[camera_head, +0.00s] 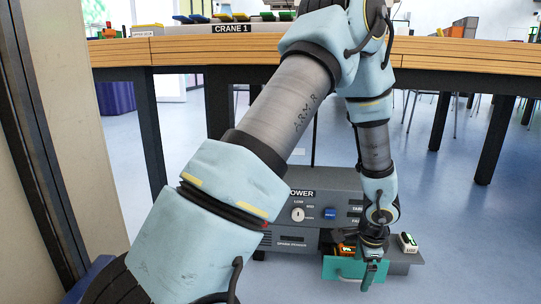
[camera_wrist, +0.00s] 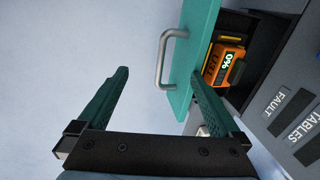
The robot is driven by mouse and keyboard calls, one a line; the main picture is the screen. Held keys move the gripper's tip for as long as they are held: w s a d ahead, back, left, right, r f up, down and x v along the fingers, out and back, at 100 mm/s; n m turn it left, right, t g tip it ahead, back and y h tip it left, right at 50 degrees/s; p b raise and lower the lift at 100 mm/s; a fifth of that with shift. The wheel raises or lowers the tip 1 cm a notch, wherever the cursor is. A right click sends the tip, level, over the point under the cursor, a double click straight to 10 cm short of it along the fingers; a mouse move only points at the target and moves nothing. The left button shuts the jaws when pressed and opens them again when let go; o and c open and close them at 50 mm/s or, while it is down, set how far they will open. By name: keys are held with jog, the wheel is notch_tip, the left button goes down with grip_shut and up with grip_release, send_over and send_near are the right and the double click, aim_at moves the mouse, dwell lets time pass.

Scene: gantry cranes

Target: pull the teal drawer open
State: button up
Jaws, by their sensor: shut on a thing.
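The teal drawer (camera_head: 343,267) stands partly out of the grey POWER cabinet. Its teal front (camera_wrist: 203,40) and metal bar handle (camera_wrist: 165,60) show in the wrist view. An orange block marked 0% (camera_wrist: 224,64) sits inside the drawer, and it also shows in the head view (camera_head: 346,249). My gripper (camera_wrist: 160,73) is at the drawer front. Its two teal fingers stand wide apart, with bare floor visible between them. The handle appears just past the fingertips, and I see no finger closed on it. The right finger overlaps the drawer front; whether they touch is unclear.
The grey POWER cabinet (camera_head: 313,207) has a knob, a blue switch and labels. A small white and green block (camera_head: 408,242) lies on a grey ledge (camera_head: 402,260) right of the drawer. A wooden-edged table (camera_head: 450,54) runs above. The floor in front is clear.

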jog(key=o, duration=0.5)
jog(key=shift+g, duration=0.7)
jog(key=s+f, duration=0.1)
jog(key=f, duration=0.1)
jog(key=s+f, duration=0.4)
jog(key=shift+a+f, duration=0.1)
jog(key=shift+a, duration=0.15)
jog(key=shift+c, duration=0.7)
jog(key=w+a+r+n+p, duration=0.2)
jog(key=a+r+p, duration=0.3)
jog(key=r, duration=0.3)
jog(key=w+a+r+n+y+p, duration=0.1)
jog(key=w+a+r+n+p, duration=0.3)
jog(key=r, duration=0.5)
jog(key=w+a+r+n+p, duration=0.1)
jog(key=a+r+p, duration=0.45)
jog(key=r, duration=0.25)
jog(key=s+a+r+n+p, duration=0.35)
jog(key=a+r+n, duration=0.25)
jog(key=a+r, duration=0.3)
jog(key=s+a+r+n+p, duration=0.2)
jog(key=a+r+n+p, duration=0.4)
jog(key=r, duration=0.4)
notch_tip(320, 180, up, 37)
jog(key=m+p, duration=0.1)
jog(key=p, duration=3.5)
jog(key=shift+w+f+t+h, duration=0.2)
jog(key=shift+t+h, duration=0.1)
jog(key=shift+h, duration=0.1)
